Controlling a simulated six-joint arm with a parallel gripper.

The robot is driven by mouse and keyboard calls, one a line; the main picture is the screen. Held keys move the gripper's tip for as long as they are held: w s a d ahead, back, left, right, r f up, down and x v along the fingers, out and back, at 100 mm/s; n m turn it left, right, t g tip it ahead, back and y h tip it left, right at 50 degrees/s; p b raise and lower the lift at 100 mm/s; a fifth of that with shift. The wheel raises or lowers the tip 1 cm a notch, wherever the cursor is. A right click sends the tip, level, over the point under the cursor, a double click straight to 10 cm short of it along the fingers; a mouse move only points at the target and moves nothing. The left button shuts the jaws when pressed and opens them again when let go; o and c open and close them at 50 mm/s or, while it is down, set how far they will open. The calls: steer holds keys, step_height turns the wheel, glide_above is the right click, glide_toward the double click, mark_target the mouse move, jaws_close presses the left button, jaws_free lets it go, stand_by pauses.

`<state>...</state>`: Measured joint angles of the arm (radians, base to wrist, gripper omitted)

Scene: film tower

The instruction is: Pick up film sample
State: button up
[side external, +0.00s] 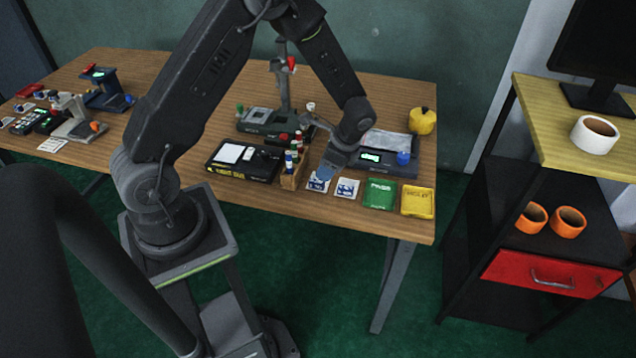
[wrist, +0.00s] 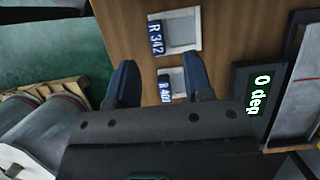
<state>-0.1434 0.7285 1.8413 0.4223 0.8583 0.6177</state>
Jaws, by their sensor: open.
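Two film samples lie flat on the wooden bench, pale squares with blue labels. In the side view they are a left sample (side external: 318,183) and a right sample (side external: 347,188). In the wrist view one sample (wrist: 183,30), labelled R 342, lies beyond my fingertips. The other sample (wrist: 177,77) lies between the fingers' lines, its lower part hidden by my gripper body. My gripper (wrist: 158,72) is open and empty, with dark blue fingers. In the side view my gripper (side external: 325,172) hangs low at the left sample, partly covering it. I cannot tell whether it touches.
A grey device with a lit display (side external: 371,157) stands behind the samples; it reads "0 deg" in the wrist view (wrist: 262,92). A green PASS tray (side external: 380,195) and a yellow tray (side external: 417,201) lie to the right. A wooden marker holder (side external: 292,178) and a black light box (side external: 242,161) stand left.

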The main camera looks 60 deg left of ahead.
mark_target(317, 181)
steer(key=shift+x, duration=2.85)
steer(key=shift+s+d, duration=0.15)
jaws_close()
